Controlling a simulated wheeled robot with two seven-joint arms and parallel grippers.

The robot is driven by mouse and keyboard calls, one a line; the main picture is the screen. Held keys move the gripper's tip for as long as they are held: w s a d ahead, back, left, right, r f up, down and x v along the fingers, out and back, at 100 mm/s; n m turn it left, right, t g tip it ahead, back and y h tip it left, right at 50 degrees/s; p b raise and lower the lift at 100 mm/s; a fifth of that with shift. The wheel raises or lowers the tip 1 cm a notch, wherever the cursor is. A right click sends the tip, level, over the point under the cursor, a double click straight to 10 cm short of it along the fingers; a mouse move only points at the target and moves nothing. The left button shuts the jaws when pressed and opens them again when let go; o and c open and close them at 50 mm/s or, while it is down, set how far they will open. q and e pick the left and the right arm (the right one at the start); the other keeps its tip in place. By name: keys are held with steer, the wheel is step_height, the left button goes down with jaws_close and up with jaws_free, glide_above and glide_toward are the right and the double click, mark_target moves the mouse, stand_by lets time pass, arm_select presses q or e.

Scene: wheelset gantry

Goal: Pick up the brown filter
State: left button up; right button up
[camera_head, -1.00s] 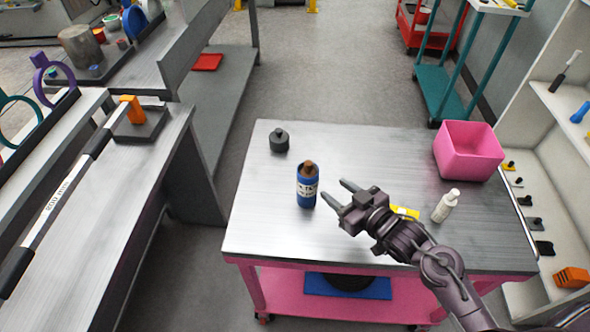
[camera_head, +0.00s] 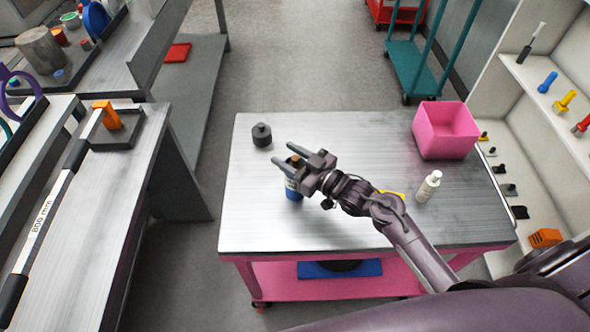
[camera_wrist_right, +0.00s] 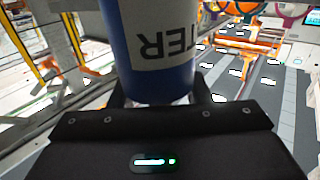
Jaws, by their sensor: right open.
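A blue cylinder with a brown top and a white label (camera_head: 292,190) stands upright on the steel-topped table; I take it as the brown filter. In the right wrist view the cylinder (camera_wrist_right: 158,80) fills the top middle, with the letters "TER" upside down on its label. My right gripper (camera_head: 282,154) is open at the cylinder's upper part and partly covers it. In the wrist view the finger bases show on either side of the cylinder; the tips are hidden. I cannot tell whether they touch it. My left gripper is not in view.
A dark grey weight-like piece (camera_head: 262,134) stands behind the cylinder. A white bottle (camera_head: 428,187), a yellow item (camera_head: 393,195) partly hidden by my arm, and a pink bin (camera_head: 446,130) are to the right. The table's front left (camera_head: 258,228) is clear.

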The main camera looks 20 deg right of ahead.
jaws_close()
stand_by(0.3)
steer(key=shift+r, duration=0.1)
